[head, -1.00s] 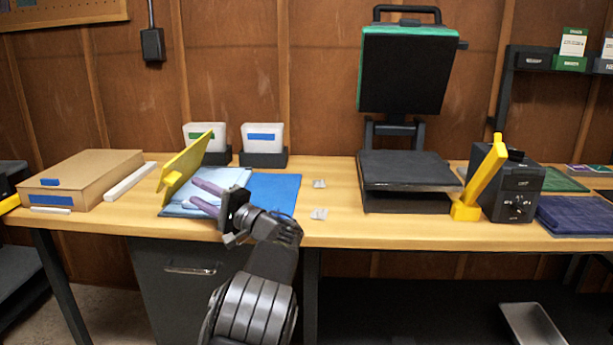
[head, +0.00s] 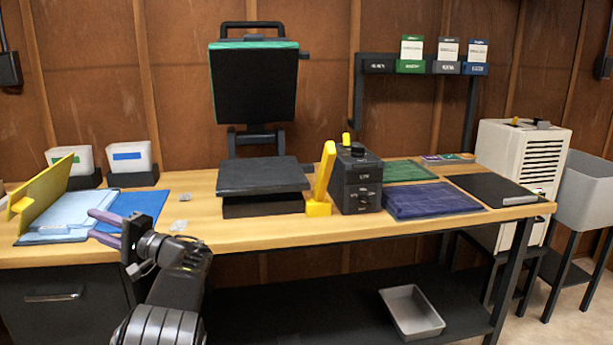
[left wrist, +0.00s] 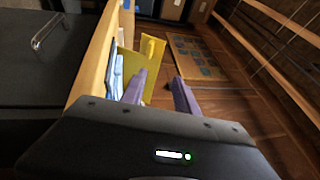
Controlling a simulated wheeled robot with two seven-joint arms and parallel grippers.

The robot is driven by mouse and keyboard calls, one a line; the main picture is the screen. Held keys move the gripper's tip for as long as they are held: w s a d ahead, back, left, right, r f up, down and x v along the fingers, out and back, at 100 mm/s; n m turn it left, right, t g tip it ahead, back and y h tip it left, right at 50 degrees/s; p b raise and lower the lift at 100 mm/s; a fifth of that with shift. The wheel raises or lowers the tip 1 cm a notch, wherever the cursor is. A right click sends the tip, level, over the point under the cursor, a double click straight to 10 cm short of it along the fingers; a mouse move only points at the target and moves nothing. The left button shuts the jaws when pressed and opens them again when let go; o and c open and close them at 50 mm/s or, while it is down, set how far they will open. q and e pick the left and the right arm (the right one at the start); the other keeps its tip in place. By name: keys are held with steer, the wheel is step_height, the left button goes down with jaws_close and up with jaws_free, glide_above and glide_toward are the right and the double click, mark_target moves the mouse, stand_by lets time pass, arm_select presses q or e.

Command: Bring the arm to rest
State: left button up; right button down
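My left arm reaches in from the lower left of the head view, bent at the wrist. My left gripper (head: 92,224) is open and empty, with two purple fingers pointing left at the table's front edge. In the head view the fingers overlap the light blue folded cloth (head: 70,208) and the blue mat (head: 138,202); I cannot tell the height between them. In the left wrist view the open fingers (left wrist: 158,88) show nothing between them but the yellow board and floor beyond. My right gripper is not in view.
The wooden table (head: 240,236) holds a leaning yellow board (head: 42,186), a heat press (head: 262,178), a yellow stand (head: 322,182), a dark control box (head: 358,182) and a navy folded cloth (head: 430,200). A grey tray (head: 412,310) lies on the lower shelf. Open floor shows at the far right.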

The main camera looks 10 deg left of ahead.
arm_select(q)
steer(key=s+d+f+m+h, duration=0.1)
steer(key=d+f+h, duration=0.15)
steer(key=f, duration=0.85)
steer(key=s+d+f+m+h, duration=0.15)
steer(key=f+h, duration=0.25)
steer(key=f, duration=0.8)
steer(key=s+d+f+m+h, duration=0.1)
steer(key=s+d+f+h, duration=0.15)
steer(key=f, duration=0.85)
steer(key=s+d+f+n+g+h, duration=0.1)
steer(key=s+d+f+h, duration=0.5)
steer(key=d+f, duration=0.5)
steer(key=s+d+f+n+g+h, duration=0.1)
steer(key=s+d+f+h, duration=0.3)
steer(key=s+d+f, duration=0.55)
steer(key=s+d+n+t+h, duration=0.1)
steer(key=s+d+n+h, duration=0.2)
steer(key=s+d, duration=0.6)
steer(key=s+d+n+h, duration=0.25)
steer(key=s+d, duration=0.25)
steer(key=d, duration=0.8)
step_height(320, 180, up, 22)
steer(key=p, duration=2.2)
steer(key=shift+p, duration=0.3)
steer(key=shift+w+r, duration=0.1)
steer(key=shift+c, duration=0.3)
